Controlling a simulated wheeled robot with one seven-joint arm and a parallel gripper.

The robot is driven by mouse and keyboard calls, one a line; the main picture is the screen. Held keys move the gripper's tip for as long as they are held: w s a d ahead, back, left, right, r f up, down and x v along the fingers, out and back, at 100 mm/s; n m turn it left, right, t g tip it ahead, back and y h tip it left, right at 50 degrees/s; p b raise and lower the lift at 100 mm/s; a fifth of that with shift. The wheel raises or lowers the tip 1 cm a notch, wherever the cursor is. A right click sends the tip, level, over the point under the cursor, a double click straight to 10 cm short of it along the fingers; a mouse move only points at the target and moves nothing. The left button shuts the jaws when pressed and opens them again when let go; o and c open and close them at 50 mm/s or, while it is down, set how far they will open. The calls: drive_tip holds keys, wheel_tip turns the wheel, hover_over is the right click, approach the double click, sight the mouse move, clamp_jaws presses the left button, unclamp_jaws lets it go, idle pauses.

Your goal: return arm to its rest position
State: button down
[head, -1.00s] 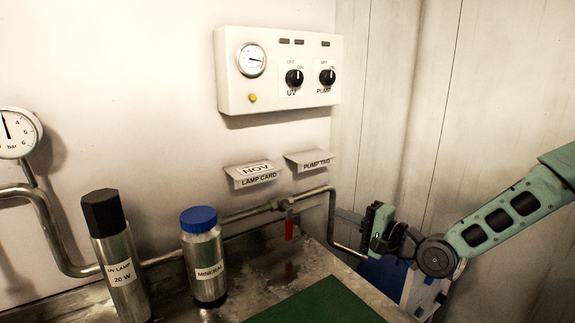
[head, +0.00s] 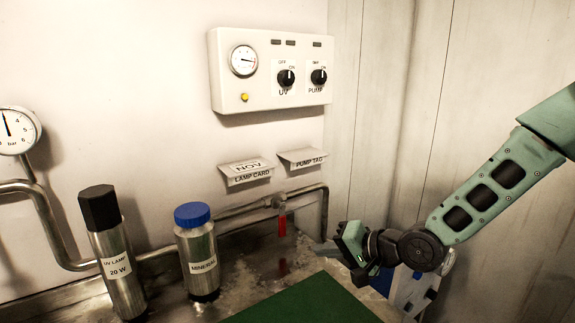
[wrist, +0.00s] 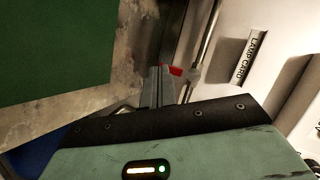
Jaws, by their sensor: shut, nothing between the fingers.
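My gripper (head: 328,251) is at the right of the head view, at the end of my green arm. It is shut and empty, above the right part of the worktop and apart from the wall. Its closed fingers also show in the wrist view (wrist: 158,88), near the red valve handle (wrist: 174,71). In the head view the red handle (head: 282,226) hangs from the pipe to the left of the gripper, with a visible gap.
A UV lamp cylinder (head: 118,268) and a blue-capped mineral canister (head: 198,262) stand at the left. A green mat (head: 305,303) lies in front. A control box (head: 270,70) and two card holders (head: 246,172) are on the wall. A blue-and-white object (head: 408,286) stands below my arm.

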drive_tip(key=s+d+r+n+g+h, duration=0.1)
drive_tip(key=s+d+n+g+h, duration=0.1)
drive_tip(key=s, duration=0.8)
drive_tip(key=s+d+r+n+g+h, duration=0.2)
drive_tip(key=s+n+g+h, duration=0.1)
drive_tip(key=s, duration=0.7)
drive_tip(key=s+d+r+n+g+h, duration=0.2)
drive_tip(key=s+n+h, duration=0.2)
drive_tip(key=s, duration=0.6)
drive_tip(key=shift+s+n+h, duration=0.3)
drive_tip(key=shift+s+n, duration=0.05)
drive_tip(key=shift+n, duration=0.75)
drive_tip(key=shift+a, duration=0.15)
